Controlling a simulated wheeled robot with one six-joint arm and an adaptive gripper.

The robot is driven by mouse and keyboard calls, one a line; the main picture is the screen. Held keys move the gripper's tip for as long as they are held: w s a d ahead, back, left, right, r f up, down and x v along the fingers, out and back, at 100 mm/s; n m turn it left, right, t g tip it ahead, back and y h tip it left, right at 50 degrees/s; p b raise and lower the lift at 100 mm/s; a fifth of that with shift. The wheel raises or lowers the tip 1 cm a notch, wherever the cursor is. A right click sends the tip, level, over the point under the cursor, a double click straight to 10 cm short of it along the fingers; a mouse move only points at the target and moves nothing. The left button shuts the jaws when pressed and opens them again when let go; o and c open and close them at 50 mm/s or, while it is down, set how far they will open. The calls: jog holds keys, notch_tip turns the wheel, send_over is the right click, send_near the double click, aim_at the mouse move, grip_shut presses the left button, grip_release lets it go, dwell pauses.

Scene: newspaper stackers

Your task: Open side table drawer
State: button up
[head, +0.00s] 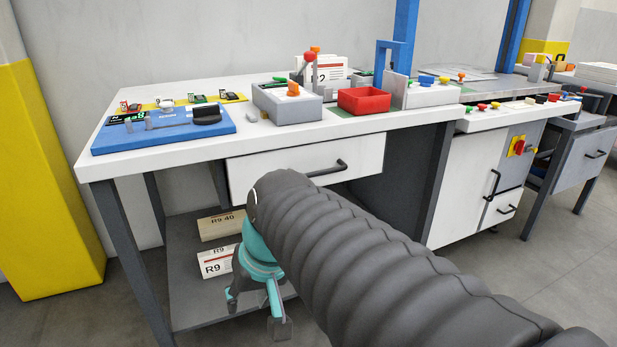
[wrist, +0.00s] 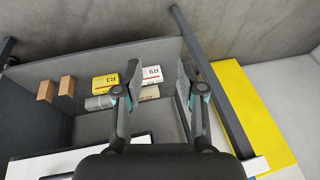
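The side table (head: 172,175) has a white top and dark legs. Its white drawer (head: 260,172) sits under the top, and its front looks flush with the frame. My arm hides part of the drawer's lower edge. My gripper (head: 255,308) hangs below and left of the handle, in front of the lower shelf, pointing down and apart from the handle. The wrist view shows my gripper (wrist: 161,78) with its fingers spread and nothing between them.
The lower shelf (head: 190,285) holds labelled boxes (head: 215,262). On the tabletop are a blue fixture (head: 165,135), a grey box (head: 285,105) and a red bin (head: 363,101). A yellow column (head: 45,190) stands at left. White cabinets (head: 465,175) stand at right.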

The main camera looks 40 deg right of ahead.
jog(key=w+d+m+y+b, duration=0.1)
jog(key=w+d+m+y, duration=0.2)
jog(key=w+d+m, duration=0.15)
jog(key=m+t+y+b, duration=0.35)
jog(key=m+t, duration=0.25)
jog(key=t, duration=0.4)
send_near(323, 174)
jog(key=shift+y, duration=0.35)
jog(key=x, duration=1.1)
jog(key=shift+d+f, duration=0.1)
jog(key=shift+d, duration=0.1)
grip_shut()
